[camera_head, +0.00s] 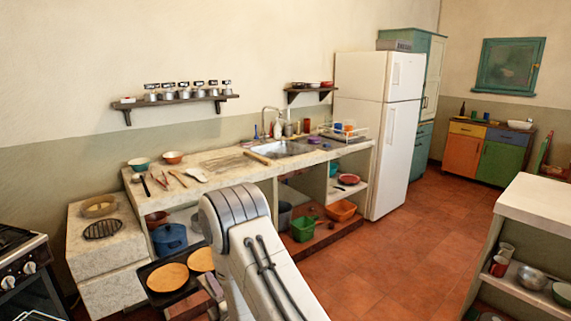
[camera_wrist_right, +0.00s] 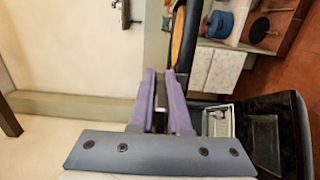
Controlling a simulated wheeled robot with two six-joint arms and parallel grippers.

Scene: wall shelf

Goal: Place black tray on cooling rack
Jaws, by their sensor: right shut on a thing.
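The black tray (camera_head: 165,299) shows at the lower middle left of the head view, in the air in front of the counter, with two round tan flat pieces on it. My right gripper (camera_head: 213,287) is at the tray's right side, partly hidden by my arm. In the right wrist view, its purple fingers (camera_wrist_right: 162,98) are shut on the edge of the tray (camera_wrist_right: 189,42), which is seen nearly edge-on. The dark oval cooling rack (camera_head: 102,229) lies on the low stone block, left of and beyond the tray. My left gripper is not in view.
A round tan dish (camera_head: 99,206) sits behind the rack. A blue pot (camera_head: 169,239) stands on the lower shelf just beyond the tray. The stove (camera_head: 25,275) is at the far left. Bowls and utensils lie on the counter above.

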